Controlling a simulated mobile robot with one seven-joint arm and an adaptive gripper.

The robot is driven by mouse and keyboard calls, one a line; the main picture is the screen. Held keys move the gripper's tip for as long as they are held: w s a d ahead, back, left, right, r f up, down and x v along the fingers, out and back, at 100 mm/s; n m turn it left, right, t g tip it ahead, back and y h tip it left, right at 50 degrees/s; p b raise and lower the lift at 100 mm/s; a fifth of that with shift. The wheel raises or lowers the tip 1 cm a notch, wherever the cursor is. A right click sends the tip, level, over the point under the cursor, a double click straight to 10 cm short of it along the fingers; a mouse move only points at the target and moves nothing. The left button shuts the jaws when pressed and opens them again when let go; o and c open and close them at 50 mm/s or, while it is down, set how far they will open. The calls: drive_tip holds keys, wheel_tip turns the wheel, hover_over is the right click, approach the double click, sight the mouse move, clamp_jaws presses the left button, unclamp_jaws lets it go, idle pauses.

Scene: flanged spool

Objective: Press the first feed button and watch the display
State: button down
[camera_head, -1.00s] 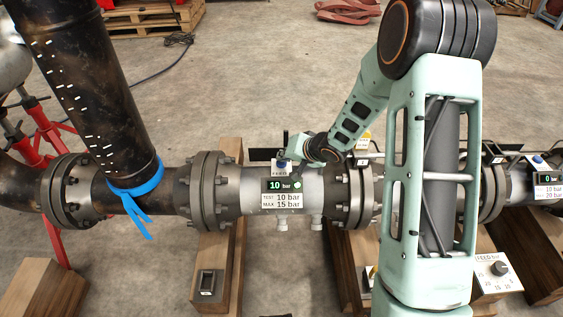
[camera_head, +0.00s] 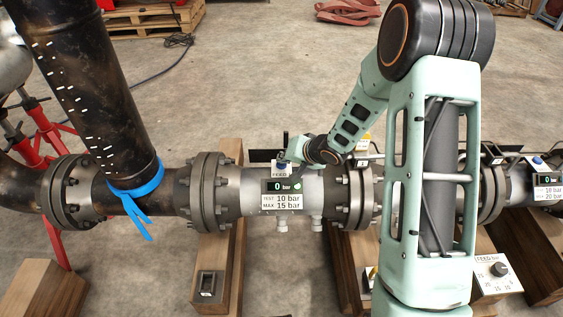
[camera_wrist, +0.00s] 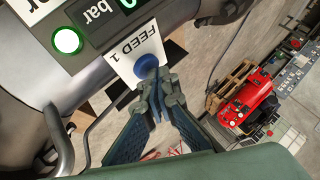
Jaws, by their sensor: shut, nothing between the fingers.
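The first feed button is blue (camera_wrist: 147,66), on a white plate marked FEED 1 (camera_wrist: 136,56), upside down in the wrist view. In the head view the plate (camera_head: 279,175) sits above the display (camera_head: 282,186) on the pale pipe section. The display reads 0 bar, with a lit green lamp beside it; the lamp also glows in the wrist view (camera_wrist: 67,41). A label below reads TEST 10 bar, MAX 15 bar. My gripper (camera_wrist: 160,88) is shut and empty. Its tips are right at the button and partly overlap it in the picture; contact cannot be told.
A second display (camera_head: 548,180) at the right reads 0, with a label of 10 and 20 bar. A FEED bar dial (camera_head: 499,270) stands at the lower right. Bolted flanges (camera_head: 208,190) and wooden beams (camera_head: 216,260) surround the pipe. My arm hides part of the pipe.

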sight(283, 165)
drive_tip(key=shift+r+p, duration=0.75)
wheel_tip(283, 165, up, 5)
drive_tip(key=p, duration=0.5)
drive_tip(key=shift+r+p, duration=0.1)
drive_tip(key=shift+p, duration=0.3)
drive_tip(key=shift+s, duration=0.1)
